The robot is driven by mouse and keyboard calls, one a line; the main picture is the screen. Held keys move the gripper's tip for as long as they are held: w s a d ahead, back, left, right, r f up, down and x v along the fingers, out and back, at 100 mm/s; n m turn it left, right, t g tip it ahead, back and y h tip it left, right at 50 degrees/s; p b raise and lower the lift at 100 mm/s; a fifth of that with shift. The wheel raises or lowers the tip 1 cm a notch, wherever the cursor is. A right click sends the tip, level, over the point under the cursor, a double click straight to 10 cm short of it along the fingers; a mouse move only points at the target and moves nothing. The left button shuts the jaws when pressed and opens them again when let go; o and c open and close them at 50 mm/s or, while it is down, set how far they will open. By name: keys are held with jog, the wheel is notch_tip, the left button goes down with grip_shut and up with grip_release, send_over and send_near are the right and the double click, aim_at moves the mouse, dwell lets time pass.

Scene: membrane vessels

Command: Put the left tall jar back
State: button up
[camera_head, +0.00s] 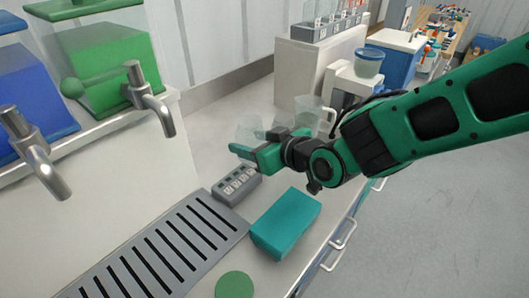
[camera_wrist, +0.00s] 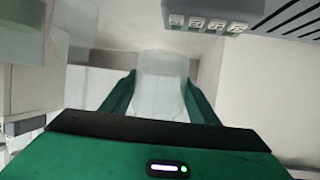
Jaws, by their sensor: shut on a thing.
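A clear, see-through jar (camera_head: 249,130) is between the green fingers of my gripper (camera_head: 262,144), over the pale counter. In the wrist view the jar (camera_wrist: 163,72) stands between both fingers of my gripper (camera_wrist: 160,90), which is shut on it. Its lower part is partly hidden by the fingers in the head view. Whether its base touches the counter cannot be told. Another clear vessel (camera_head: 309,112) stands behind my gripper, near a white machine. Which of the vessels is the left tall jar is not marked.
A grey block with several sockets (camera_head: 237,185) and a slotted drain grate (camera_head: 165,254) lie in front. A teal box (camera_head: 286,222) and a green disc (camera_head: 234,285) are near the counter's edge. Taps (camera_head: 150,100) jut out at left. A white machine (camera_head: 355,86) stands behind.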

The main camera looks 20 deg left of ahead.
jog(key=w+f, duration=0.1)
jog(key=w, duration=0.1)
jog(key=w+f, duration=0.2)
jog(key=w, duration=0.1)
jog(key=w+f, duration=0.1)
jog(key=w, duration=0.1)
jog(key=shift+w+d+f, duration=0.15)
jog(key=shift+f, duration=2.15)
jog(key=o, duration=0.8)
jog(key=shift+f, duration=0.1)
jog(key=shift+o, duration=0.2)
jog(key=shift+d+r, duration=0.2)
jog(key=v, duration=1.1)
jog(key=shift+d+r, duration=0.15)
jog(key=shift+d, duration=0.1)
